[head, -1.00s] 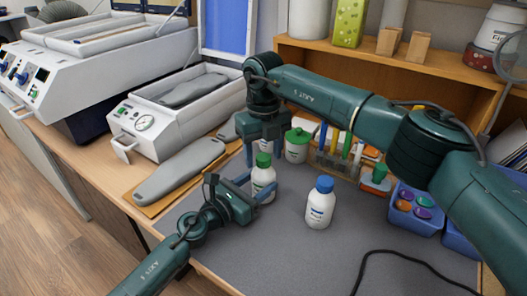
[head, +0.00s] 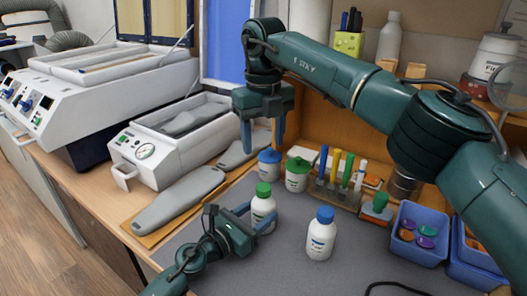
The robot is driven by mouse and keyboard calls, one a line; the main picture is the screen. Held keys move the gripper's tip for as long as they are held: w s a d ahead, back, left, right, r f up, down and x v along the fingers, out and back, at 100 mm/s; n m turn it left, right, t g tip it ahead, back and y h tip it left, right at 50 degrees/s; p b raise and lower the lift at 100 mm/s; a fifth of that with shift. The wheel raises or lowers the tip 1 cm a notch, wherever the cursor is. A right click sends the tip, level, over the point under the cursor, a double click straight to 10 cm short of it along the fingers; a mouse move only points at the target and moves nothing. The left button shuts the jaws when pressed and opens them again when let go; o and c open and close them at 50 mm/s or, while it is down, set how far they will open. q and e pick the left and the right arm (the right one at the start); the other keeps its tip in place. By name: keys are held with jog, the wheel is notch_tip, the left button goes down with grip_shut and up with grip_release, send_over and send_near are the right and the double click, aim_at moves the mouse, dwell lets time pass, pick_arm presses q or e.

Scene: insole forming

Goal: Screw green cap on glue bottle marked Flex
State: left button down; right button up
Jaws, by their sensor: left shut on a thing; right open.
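A white bottle (head: 261,209) stands upright on the grey mat with a green cap (head: 263,189) sitting on its neck. Its label is too small to read. My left gripper (head: 257,217) is shut around the body of this bottle, below the cap. My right gripper (head: 262,138) is open and empty, its fingers pointing down, above the cap and apart from it. A second white bottle (head: 320,241) with a blue cap (head: 325,214) stands to the right; its label is also unreadable.
Behind are a blue-lidded jar (head: 269,164), a green-lidded jar (head: 298,174) and a rack of coloured tools (head: 335,193). Blue bins (head: 421,229) stand at right. Grey insole forms (head: 178,199) and a white press (head: 160,139) are at left. The mat's front middle is clear.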

pick_arm(q)
jog(key=c, duration=0.5)
grip_release()
jog(key=b+v, duration=0.1)
jog(key=v, duration=1.1)
jog(key=shift+s+f+b, duration=0.1)
jog(key=shift+b, duration=0.3)
jog(key=shift+s+a+r, duration=0.2)
jog(key=shift+s+a, duration=0.15)
jog(key=shift+a, duration=0.05)
